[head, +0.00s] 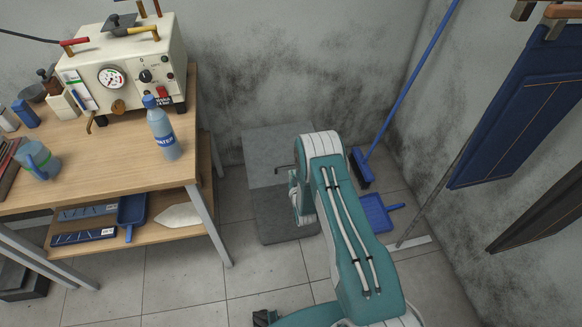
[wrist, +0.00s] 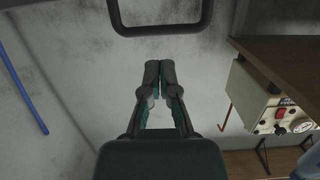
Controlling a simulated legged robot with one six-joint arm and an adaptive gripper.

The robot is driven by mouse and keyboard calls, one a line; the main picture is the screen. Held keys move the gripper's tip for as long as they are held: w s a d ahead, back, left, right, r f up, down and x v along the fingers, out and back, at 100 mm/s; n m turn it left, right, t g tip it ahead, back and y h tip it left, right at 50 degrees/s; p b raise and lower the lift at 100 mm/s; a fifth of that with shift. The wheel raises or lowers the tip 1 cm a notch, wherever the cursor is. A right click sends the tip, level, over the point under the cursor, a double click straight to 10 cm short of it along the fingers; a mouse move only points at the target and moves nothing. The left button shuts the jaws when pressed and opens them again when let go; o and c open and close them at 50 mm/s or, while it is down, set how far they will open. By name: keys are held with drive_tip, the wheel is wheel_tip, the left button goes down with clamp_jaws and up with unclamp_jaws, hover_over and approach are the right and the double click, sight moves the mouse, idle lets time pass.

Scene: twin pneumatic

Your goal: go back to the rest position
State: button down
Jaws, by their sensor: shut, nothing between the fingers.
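My gripper (wrist: 160,75) shows in the middle of the wrist view, with its fingertips together and nothing between them. Grimy wall lies behind the fingers, and I see no contact with anything. In the head view my teal and white arm rises from the bottom right and bends over in front of a grey block (head: 276,215). The gripper fingers cannot be made out in the head view. A dark bar-like loop (wrist: 160,28) crosses the top of the wrist view ahead of the fingertips.
A wooden table (head: 110,160) at left holds a cream pneumatic unit (head: 140,75), a water bottle (head: 161,128) and a mug (head: 38,160). A blue broom (head: 408,80) and dustpan (head: 378,212) are at right. Blue cloth (head: 520,110) hangs far right. Floor shows between table and arm.

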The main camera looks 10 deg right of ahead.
drive_tip(key=s+f, duration=0.1)
drive_tip(key=s, duration=0.1)
drive_tip(key=s+f, duration=0.1)
drive_tip(key=s, duration=0.1)
drive_tip(key=shift+f, duration=0.15)
drive_tip(key=shift+w, duration=0.1)
